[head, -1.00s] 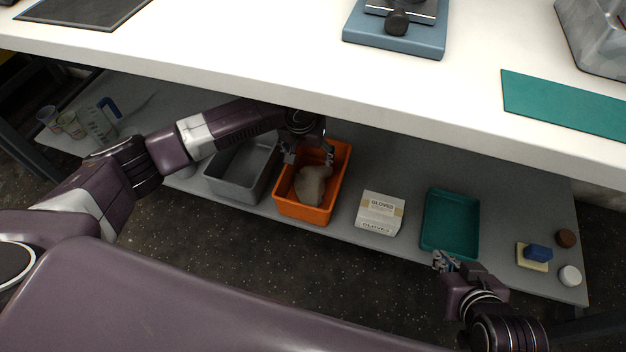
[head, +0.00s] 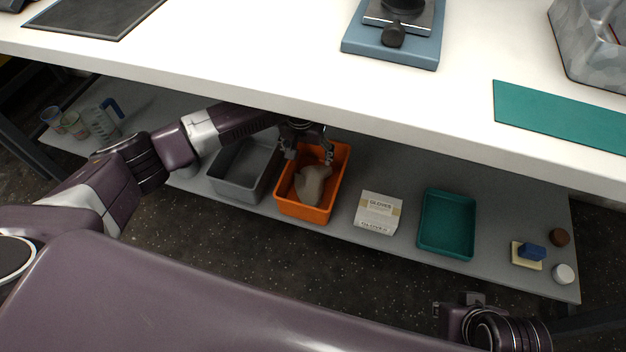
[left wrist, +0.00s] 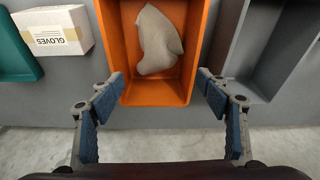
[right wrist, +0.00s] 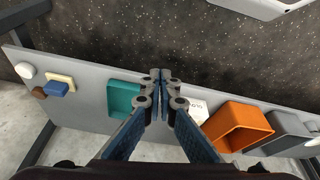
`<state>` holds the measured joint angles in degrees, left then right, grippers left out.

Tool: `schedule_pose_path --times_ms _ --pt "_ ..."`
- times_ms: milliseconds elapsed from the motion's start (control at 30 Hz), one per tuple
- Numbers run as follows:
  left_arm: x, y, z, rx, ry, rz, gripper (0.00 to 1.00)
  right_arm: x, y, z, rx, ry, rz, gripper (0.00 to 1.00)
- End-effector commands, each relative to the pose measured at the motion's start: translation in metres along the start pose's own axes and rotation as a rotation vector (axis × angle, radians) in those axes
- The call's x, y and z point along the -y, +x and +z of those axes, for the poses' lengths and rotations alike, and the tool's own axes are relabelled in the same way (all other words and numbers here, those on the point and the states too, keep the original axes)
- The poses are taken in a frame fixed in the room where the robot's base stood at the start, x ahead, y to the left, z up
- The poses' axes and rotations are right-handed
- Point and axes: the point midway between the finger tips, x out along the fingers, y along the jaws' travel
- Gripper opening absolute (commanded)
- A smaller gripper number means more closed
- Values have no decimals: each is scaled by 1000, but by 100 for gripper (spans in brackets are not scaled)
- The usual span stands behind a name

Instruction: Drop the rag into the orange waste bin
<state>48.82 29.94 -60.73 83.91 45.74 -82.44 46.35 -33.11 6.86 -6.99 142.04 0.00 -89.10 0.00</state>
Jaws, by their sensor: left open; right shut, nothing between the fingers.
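The beige-grey rag (head: 311,184) lies crumpled inside the orange waste bin (head: 303,212) on the lower shelf. In the left wrist view the rag (left wrist: 158,40) rests in the bin (left wrist: 158,96), apart from the fingers. My left gripper (head: 308,156) is open and empty above the bin, its fingers on either side of the bin's opening in the left wrist view (left wrist: 162,85). My right gripper (right wrist: 161,75) is shut and empty. In the head view its arm is at the bottom right, off the shelf's front, with its fingertips not clearly visible.
A grey bin (head: 243,170) stands left of the orange bin; a glove box (head: 379,212) and a teal tray (head: 447,223) stand right. A sponge (head: 527,256) and small round items are at the shelf's right end. The white tabletop (head: 250,50) overhangs the shelf.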

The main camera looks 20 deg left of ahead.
Motion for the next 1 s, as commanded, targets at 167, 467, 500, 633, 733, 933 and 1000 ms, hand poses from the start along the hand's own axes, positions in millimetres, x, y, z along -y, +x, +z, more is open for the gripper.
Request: schedule_pose_path --times_ms 167,467,500,633,733,933,1000 --pt "0 -6 0 14 -2 0 70 0 8 7 37 0 0 0" --pt "0 -13 -1 37 -1 -1 70 1 38 9 53 -1 -3 0" --pt "0 -14 -1 41 -1 -1 70 1 42 10 54 -1 -3 0" --pt "0 -18 -1 51 -1 0 70 2 55 12 61 -2 -5 0" --pt "0 -20 -1 60 -2 0 70 2 65 15 66 -3 -6 0" --pt "0 -22 0 70 -1 1 70 3 77 18 70 -4 -7 0" --pt "0 -21 0 70 -1 1 70 3 78 18 70 -4 -7 0"
